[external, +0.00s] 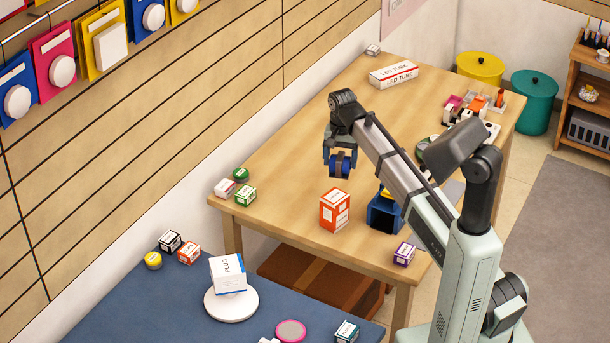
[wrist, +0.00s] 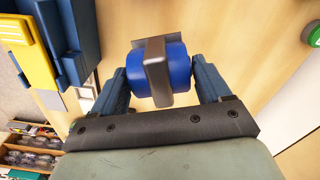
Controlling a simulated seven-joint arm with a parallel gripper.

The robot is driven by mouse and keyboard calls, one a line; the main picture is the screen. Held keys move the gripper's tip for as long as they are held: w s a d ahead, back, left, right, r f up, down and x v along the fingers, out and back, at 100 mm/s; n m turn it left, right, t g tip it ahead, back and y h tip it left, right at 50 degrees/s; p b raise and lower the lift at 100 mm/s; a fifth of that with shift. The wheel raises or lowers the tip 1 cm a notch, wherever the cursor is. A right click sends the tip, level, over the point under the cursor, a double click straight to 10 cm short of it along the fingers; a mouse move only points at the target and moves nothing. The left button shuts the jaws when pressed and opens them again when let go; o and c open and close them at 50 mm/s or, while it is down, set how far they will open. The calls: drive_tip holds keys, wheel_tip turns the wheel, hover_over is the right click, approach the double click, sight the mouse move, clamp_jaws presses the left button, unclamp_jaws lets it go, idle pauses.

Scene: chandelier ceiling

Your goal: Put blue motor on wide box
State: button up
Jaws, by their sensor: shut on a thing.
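The blue motor (external: 341,169) is a blue cylinder with a grey metal band. It also shows in the wrist view (wrist: 178,72), lying crosswise between the fingers. My gripper (external: 340,158) is shut on it and holds it over the wooden table, behind the orange box; its exact height is hard to tell. In the wrist view my gripper (wrist: 160,80) has one finger on each end of the motor. The wide box, a long white and red "LED TUBE" box (external: 393,74), lies flat at the far end of the table, apart from the motor. It is not in the wrist view.
An orange box (external: 333,211) and a blue and yellow holder (external: 383,216) stand on the near part of the table (external: 290,160). Small boxes (external: 245,194) sit at its left corner. Several items (external: 470,112) crowd the right side. Bare wood lies between gripper and wide box.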

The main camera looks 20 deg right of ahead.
drive_tip(key=s+a+r+n, duration=0.2)
drive_tip(key=s+a, duration=0.1)
drive_tip(key=a, duration=0.3)
drive_tip(key=s+a+r+n, duration=0.1)
drive_tip(key=s+a, duration=0.1)
drive_tip(key=a, duration=0.4)
drive_tip(key=n, duration=1.1)
approach(227, 265)
drive_tip(key=shift+f, duration=2.15)
drive_tip(key=o, duration=1.5)
drive_tip(key=shift+f, duration=0.1)
drive_tip(key=shift+c, duration=0.2)
wheel_tip(227, 265, up, 8)
